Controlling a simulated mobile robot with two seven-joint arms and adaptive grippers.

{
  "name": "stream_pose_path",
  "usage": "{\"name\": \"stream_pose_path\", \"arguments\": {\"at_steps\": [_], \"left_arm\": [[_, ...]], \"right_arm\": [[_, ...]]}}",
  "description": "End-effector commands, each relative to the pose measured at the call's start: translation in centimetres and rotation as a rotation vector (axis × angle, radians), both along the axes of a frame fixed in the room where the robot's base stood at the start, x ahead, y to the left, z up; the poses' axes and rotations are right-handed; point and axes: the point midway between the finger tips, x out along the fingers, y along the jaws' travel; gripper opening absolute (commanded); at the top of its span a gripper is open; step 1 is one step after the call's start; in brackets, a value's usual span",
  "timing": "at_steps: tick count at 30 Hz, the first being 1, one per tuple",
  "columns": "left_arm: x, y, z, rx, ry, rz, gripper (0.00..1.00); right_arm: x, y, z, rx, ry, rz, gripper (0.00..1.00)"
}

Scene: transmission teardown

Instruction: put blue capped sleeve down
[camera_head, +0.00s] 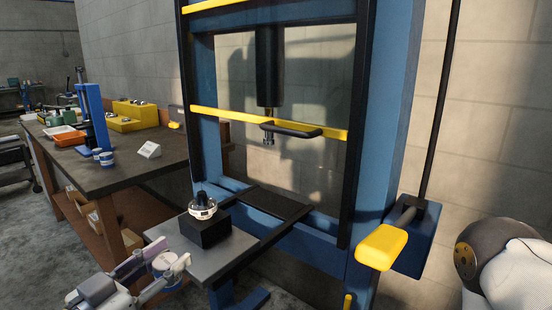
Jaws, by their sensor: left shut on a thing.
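My left gripper (165,262) comes in from the lower left. It is shut on a blue and white sleeve (165,261), held at the near left edge of the grey press table (245,243). I cannot tell whether the sleeve touches the table. My right gripper is not in view.
A blue press frame (385,130) with a yellow-handled lever (382,247) fills the middle. A black block (206,231) bearing a round metal part (202,207) stands on the press table.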

Motion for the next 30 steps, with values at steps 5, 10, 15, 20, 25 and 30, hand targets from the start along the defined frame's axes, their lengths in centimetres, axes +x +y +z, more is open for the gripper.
{"name": "stream_pose_path", "arguments": {"at_steps": [5, 10, 15, 20, 25, 30], "left_arm": [[-4.9, -0.7, -4.9, -0.001, 0.002, -0.027, 0.0], [-6.8, -1.2, -5.9, -0.001, -0.006, -0.043, 0.0], [-6.8, -1.0, -5.9, 0.003, -0.009, -0.039, 0.0], [-6.8, -1.0, -5.9, 0.001, -0.007, -0.036, 0.0], [-6.8, -1.3, -5.7, 0.001, -0.01, -0.056, 0.0], [-6.7, -5.0, -3.6, 0.008, -0.019, -0.274, 0.0]], "right_arm": [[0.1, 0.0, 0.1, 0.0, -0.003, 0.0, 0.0], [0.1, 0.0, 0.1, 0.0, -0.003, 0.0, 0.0], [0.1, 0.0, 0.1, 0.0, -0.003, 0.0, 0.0], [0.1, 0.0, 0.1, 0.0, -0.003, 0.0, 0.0], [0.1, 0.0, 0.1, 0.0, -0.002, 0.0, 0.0], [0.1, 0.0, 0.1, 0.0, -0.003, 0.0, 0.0]]}}
